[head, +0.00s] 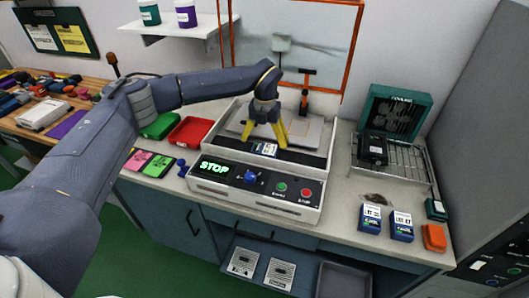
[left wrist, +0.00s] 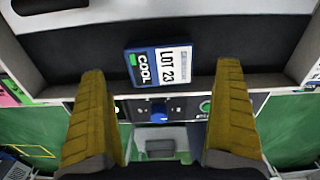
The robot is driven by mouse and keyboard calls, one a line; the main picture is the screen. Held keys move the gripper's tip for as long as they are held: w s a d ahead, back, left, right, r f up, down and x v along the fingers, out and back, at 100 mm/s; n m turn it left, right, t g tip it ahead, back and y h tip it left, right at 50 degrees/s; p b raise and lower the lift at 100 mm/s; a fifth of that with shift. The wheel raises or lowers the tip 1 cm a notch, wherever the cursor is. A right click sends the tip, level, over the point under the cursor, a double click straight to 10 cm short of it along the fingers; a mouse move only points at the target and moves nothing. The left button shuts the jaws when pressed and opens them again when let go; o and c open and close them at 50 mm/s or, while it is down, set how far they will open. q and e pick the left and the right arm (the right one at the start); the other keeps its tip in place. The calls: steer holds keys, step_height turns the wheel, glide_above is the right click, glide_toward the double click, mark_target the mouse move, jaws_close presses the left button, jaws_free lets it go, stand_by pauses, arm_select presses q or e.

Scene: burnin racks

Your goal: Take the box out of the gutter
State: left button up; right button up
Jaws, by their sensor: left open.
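A small blue and white box (head: 265,150) lies in the dark gutter (head: 305,160) behind the front panel of the white machine. In the left wrist view the box (left wrist: 163,66) lies face up, slightly turned, with the labels "LOT 23" and "COOL". The dark gutter (left wrist: 240,42) shows around it. My left gripper (head: 265,142) is open above the box, its yellow fingers pointing down. In the left wrist view the fingers stand wide apart, one toward each side of the box, and hold nothing. My right gripper is not in view.
The machine's front panel (head: 255,185) has a lit "STOP" display, a blue knob and green and red buttons. Two blue boxes (head: 401,226) and an orange one (head: 433,237) stand at the right. A wire rack (head: 405,155) is behind them. A red tray (head: 190,131) lies left.

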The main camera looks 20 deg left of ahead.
mark_target(265, 148)
arm_select(q)
steer(key=shift+s+f, duration=0.1)
steer(key=shift+f, duration=2.6)
steer(key=shift+c, duration=0.2)
steer(key=c, duration=1.2)
steer(key=shift+r, duration=0.1)
